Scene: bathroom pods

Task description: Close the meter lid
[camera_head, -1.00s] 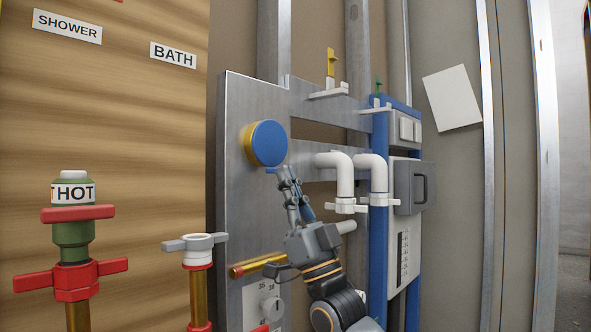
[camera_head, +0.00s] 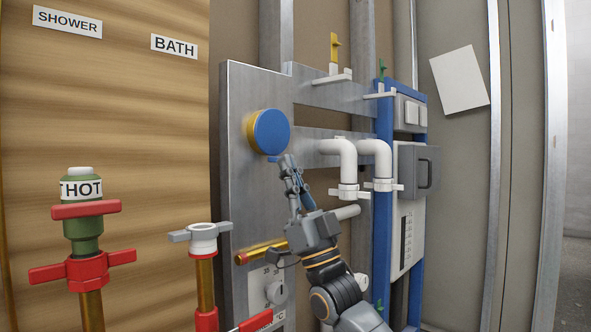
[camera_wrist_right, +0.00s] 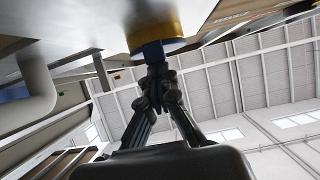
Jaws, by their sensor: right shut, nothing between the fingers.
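The meter has a round blue lid (camera_head: 271,132) that lies over the front of its brass-coloured body (camera_head: 250,130) on the grey metal panel (camera_head: 237,90). My right gripper (camera_head: 287,160) is just below the lid, with its fingers pointing up and closed together, holding nothing. In the right wrist view, the gripper's fingertips (camera_wrist_right: 157,70) are at the lid's small blue tab (camera_wrist_right: 153,50), under the brass ring (camera_wrist_right: 155,22). Whether they touch it is unclear. My left gripper is not in view.
White elbow pipes (camera_head: 344,160) with valves stand close to the right of my gripper. A grey handled box (camera_head: 418,167) is farther right. Red-handled HOT pipes (camera_head: 85,240) stand at left.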

